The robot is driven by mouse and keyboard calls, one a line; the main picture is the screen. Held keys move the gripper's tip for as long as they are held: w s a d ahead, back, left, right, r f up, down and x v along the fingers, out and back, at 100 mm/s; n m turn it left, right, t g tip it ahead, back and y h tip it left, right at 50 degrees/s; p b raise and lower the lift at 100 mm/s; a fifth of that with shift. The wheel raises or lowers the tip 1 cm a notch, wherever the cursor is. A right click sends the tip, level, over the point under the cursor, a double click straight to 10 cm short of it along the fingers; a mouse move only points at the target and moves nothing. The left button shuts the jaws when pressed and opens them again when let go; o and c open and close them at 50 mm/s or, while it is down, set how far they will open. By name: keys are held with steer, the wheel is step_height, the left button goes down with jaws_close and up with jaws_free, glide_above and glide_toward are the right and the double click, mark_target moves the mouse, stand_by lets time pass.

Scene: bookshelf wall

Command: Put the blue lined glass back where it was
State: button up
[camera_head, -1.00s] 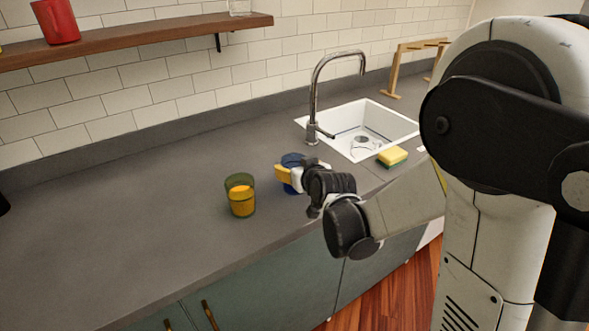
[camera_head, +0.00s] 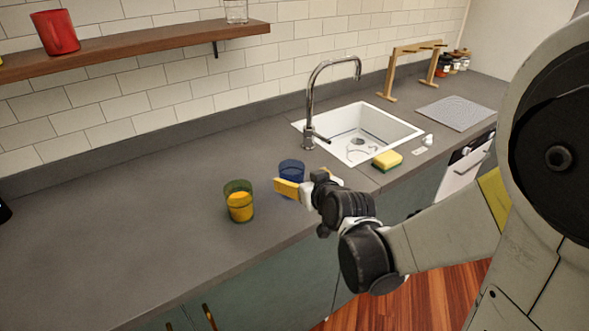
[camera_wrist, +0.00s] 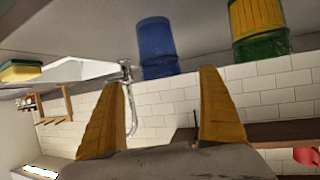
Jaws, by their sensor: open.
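The blue glass (camera_head: 292,168) stands upright on the grey counter, between the sink and a green glass; its lower part is hidden behind my gripper in the head view. My gripper (camera_head: 288,188) is open and empty on the near side of it, low over the counter. In the wrist view, which is upside down, the blue glass (camera_wrist: 157,47) stands beyond my two yellow fingertips (camera_wrist: 162,78), apart from them. I cannot make out lines on the glass.
A green glass with yellow inside (camera_head: 239,203) stands left of my gripper. A white sink (camera_head: 390,128) with a tap (camera_head: 311,105) and a sponge (camera_head: 387,160) are to the right. A wooden shelf (camera_head: 150,45) holds a red cup (camera_head: 56,32) and clear glass (camera_head: 236,11).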

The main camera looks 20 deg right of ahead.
steer(key=s+r+g, duration=0.2)
steer(key=s+g, duration=0.1)
steer(key=s, duration=0.8)
steer(key=s+r+g+h, duration=0.1)
steer(key=s+r+g, duration=0.1)
steer(key=s, duration=0.9)
steer(key=shift+s+a+m+g+p, duration=0.25)
steer(key=shift+m+g+p, duration=0.05)
steer(key=shift+g+p, duration=0.2)
